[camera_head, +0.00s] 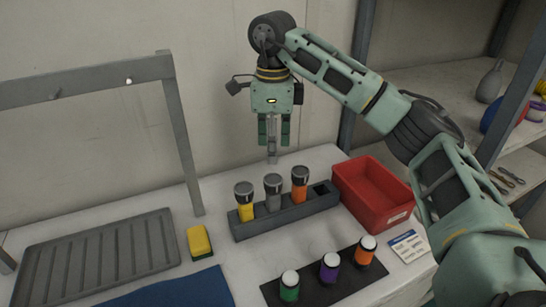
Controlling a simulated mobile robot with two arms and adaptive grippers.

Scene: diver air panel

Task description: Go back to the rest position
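My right gripper (273,140) hangs fingers down above the back of the table, behind and above a grey rack (290,217). Two green finger parts show with a narrow grey part between them; I cannot tell if the gripper is open or shut. No task object is clearly seen in it. The arm comes in from the right and bends over the table. My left gripper is not in view.
The rack holds yellow (245,212), grey (273,203) and orange (300,192) cylinders; its right slot is empty. A red bin (372,192), a black mat (325,292) with three white-capped bottles, a yellow sponge (199,242) and a grey frame (184,150) stand around it.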

